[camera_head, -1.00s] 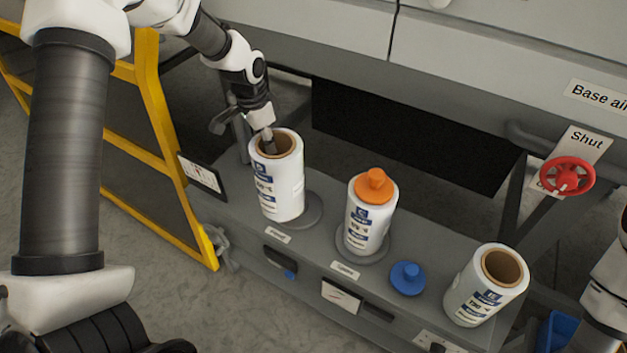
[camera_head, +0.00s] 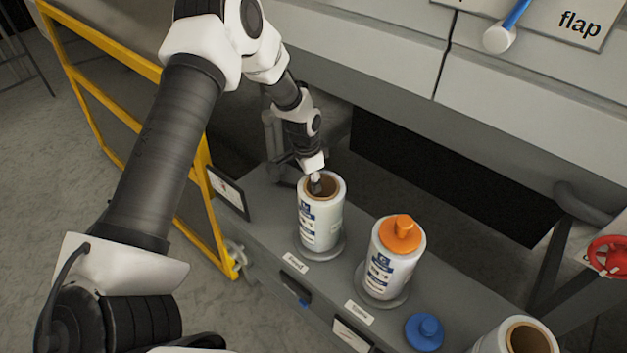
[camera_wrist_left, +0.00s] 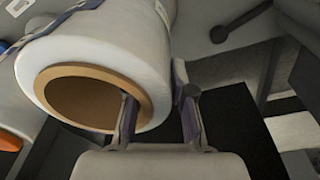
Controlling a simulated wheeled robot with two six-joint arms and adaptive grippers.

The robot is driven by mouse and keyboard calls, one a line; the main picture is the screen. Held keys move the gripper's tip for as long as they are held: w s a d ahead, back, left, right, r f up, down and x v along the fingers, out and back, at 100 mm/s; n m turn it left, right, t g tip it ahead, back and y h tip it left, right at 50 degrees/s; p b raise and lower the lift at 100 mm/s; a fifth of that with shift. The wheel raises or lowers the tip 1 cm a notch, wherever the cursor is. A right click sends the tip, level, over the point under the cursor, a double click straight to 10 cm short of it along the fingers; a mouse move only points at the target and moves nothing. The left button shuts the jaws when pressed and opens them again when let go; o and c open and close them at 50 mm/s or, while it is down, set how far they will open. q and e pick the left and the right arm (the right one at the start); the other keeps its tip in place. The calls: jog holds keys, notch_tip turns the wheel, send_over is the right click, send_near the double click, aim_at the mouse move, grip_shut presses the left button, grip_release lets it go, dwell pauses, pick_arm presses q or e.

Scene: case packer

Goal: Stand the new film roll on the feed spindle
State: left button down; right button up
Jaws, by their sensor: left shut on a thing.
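A white film roll (camera_head: 322,222) with a brown core stands upright over the round plate (camera_head: 341,250) behind the label reading "Feed" (camera_head: 295,262). My left gripper (camera_head: 316,183) is shut on the roll's wall at its top rim. In the left wrist view, one finger of the gripper (camera_wrist_left: 160,108) is inside the core of the roll (camera_wrist_left: 150,50) and the other is outside. The spindle is hidden by the roll. I cannot tell whether the roll's bottom touches the plate. My right gripper is out of view.
A second roll with an orange cap (camera_head: 402,229) stands on the neighbouring plate to the right. A blue knobbed cap (camera_head: 424,332) lies beyond it, then another open roll (camera_head: 490,345) at the bottom edge. A yellow guard frame (camera_head: 187,226) is left. A red handwheel (camera_head: 610,257) is far right.

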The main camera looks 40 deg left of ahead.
pick_arm(q)
jog(key=shift+r, duration=0.1)
jog(key=c, duration=1)
grip_release()
jog(key=r, duration=0.4)
jog(key=s+r+b, duration=0.1)
jog(key=r, duration=0.3)
jog(key=a+r, duration=0.1)
jog(key=r, duration=0.3)
jog(key=shift+s, duration=0.15)
